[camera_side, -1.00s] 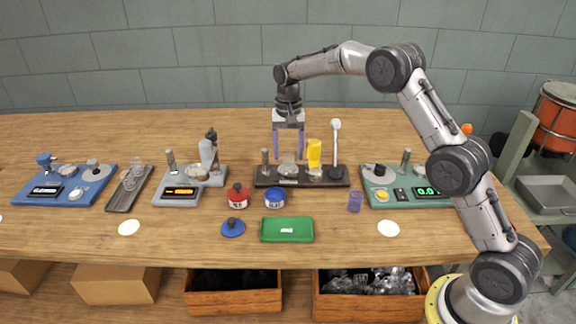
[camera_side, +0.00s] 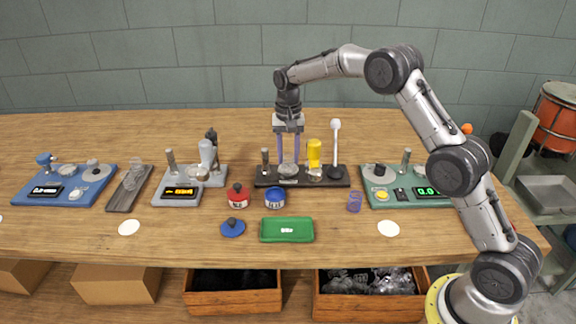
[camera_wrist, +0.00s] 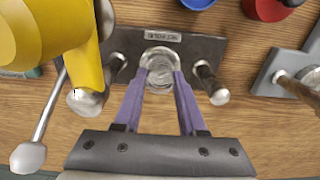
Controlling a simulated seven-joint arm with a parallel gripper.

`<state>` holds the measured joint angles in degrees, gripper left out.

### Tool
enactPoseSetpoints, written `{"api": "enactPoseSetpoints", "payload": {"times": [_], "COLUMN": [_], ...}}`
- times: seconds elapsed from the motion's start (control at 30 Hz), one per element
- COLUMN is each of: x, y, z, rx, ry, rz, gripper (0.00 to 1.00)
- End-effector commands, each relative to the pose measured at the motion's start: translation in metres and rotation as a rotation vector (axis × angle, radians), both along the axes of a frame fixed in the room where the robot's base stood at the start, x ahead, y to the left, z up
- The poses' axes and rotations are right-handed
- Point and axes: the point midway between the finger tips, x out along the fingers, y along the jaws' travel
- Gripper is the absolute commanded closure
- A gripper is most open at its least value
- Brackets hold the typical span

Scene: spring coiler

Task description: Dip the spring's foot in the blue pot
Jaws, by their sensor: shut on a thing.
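My gripper (camera_side: 288,148) is low over the dark rack (camera_side: 264,181). Its purple fingers are shut on a silvery, coil-like piece, which I take for the spring (camera_side: 288,170). In the wrist view the spring (camera_wrist: 160,66) sits between the fingertips, seen from above, still at the rack. Its foot is hidden. The blue pot (camera_side: 275,199), with a white label, stands on the table in front of the rack and looks open. Part of it shows at the top of the wrist view (camera_wrist: 198,3). A blue lid (camera_side: 233,228) lies to its front left.
A yellow cylinder (camera_side: 314,153) and a white-tipped rod (camera_side: 335,140) stand on the rack, right of my gripper. A red pot (camera_side: 238,196) stands left of the blue pot. A green tray (camera_side: 287,230) lies in front. A purple cup-like thing (camera_side: 355,201) stands to the right.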

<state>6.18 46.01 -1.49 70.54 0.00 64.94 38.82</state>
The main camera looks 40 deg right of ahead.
Motion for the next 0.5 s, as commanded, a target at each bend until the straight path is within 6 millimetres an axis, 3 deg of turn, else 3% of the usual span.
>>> {"api": "enactPoseSetpoints", "payload": {"times": [0.5], "x": [0.000], "y": [0.000], "z": [0.011], "rx": [0.000], "ry": [-0.001], "rz": [0.000], "gripper": [0.91]}}
